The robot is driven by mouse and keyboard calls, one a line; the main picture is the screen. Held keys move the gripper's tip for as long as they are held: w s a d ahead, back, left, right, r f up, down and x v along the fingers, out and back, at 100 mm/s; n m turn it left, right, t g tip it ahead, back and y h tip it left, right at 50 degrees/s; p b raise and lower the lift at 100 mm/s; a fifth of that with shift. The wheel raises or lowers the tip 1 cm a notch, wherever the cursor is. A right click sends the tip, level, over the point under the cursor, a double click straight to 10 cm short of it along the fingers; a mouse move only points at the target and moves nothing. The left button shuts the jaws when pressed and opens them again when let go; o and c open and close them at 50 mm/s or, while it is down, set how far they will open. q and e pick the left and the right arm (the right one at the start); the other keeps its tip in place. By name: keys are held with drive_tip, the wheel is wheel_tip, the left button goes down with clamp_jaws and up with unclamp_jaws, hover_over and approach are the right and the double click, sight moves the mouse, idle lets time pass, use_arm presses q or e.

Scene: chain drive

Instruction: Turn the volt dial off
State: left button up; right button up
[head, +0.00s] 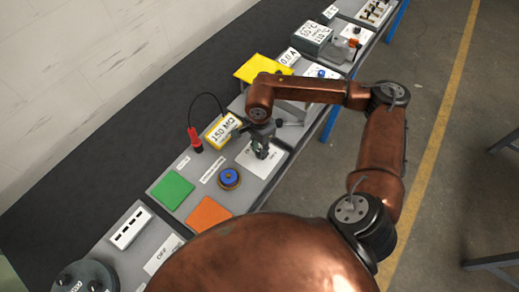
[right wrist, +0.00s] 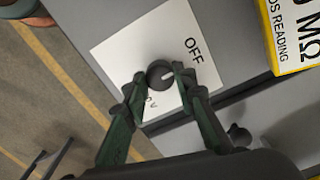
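The volt dial (right wrist: 160,73) is a small dark round knob with a pale pointer mark. It sits on a white label plate (right wrist: 125,50) printed OFF, with a V-like mark by the near finger. The mark on the knob faces right in the right wrist view, roughly towards the lower side of the OFF print. My right gripper (right wrist: 159,74) has its fingertips on either side of the knob; contact is unclear. In the head view my right gripper (head: 262,153) hides the knob above the white plate (head: 270,162). My left gripper is not in view.
A yellow-framed 150 MΩ meter (head: 222,130) stands beside the plate, with a red probe (head: 194,140) nearby. Green (head: 172,190) and orange (head: 209,215) squares and a blue-topped round part (head: 229,177) lie nearer. A yellow panel (head: 262,68) stands beyond the gripper.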

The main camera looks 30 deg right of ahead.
drive_tip(key=o, duration=0.4)
drive_tip(key=shift+o, duration=0.2)
wheel_tip(320, 180, up, 12)
idle(0.4)
idle(0.4)
